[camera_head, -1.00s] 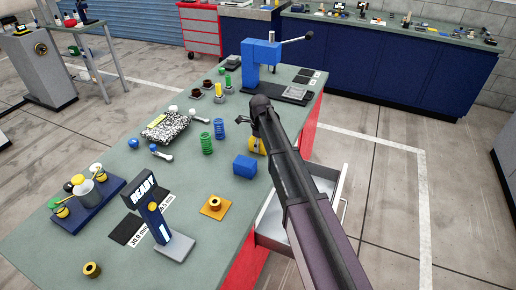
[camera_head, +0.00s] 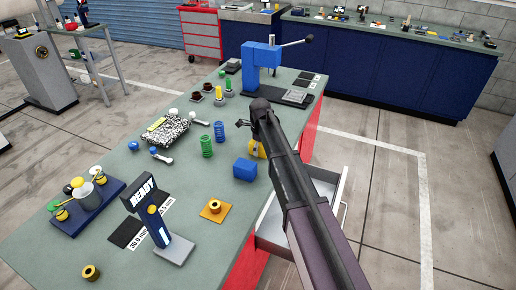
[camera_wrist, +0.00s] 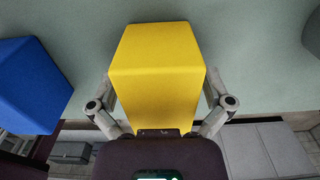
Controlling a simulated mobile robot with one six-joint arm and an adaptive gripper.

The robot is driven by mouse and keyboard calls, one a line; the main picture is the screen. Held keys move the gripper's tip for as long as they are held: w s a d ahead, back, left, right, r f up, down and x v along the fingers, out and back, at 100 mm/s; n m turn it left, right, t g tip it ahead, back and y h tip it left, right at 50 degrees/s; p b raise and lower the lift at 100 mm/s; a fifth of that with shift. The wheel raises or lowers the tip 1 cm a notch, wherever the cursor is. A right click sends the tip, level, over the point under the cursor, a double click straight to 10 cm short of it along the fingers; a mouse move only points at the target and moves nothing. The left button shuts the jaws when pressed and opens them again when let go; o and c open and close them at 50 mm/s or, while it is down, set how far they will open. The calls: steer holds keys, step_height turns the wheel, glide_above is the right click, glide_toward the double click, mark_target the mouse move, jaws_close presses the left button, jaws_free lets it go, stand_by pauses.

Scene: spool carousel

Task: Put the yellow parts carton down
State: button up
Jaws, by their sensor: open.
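The yellow parts carton (camera_wrist: 157,65) stands upright on the green table top in the wrist view, between the two fingers of my gripper (camera_wrist: 157,110). The fingers are open, one along each side of the carton. In the head view the yellow carton (camera_head: 262,150) shows only as a small patch, as my arm hides most of it. My gripper (camera_head: 246,125) is partly seen there at the arm's far end, low over the table near its right edge.
A blue box (camera_head: 245,168) stands close by the carton, and also shows in the wrist view (camera_wrist: 32,85). Green (camera_head: 207,146) and blue (camera_head: 219,131) springs stand left of it. An open drawer (camera_head: 275,229) juts out below the table's right edge. A blue press (camera_head: 261,66) stands behind.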

steer(key=shift+r, duration=0.1)
step_height(320, 180, up, 12)
steer(key=p, duration=1.2)
stand_by(0.8)
steer(key=shift+s+d, duration=0.1)
steer(key=shift+s+d, duration=0.2)
steer(key=s+d+n, duration=2.1)
steer(key=s+n, duration=0.1)
steer(key=s, duration=0.3)
steer(key=shift+s+d, duration=0.3)
steer(key=shift+d, duration=0.1)
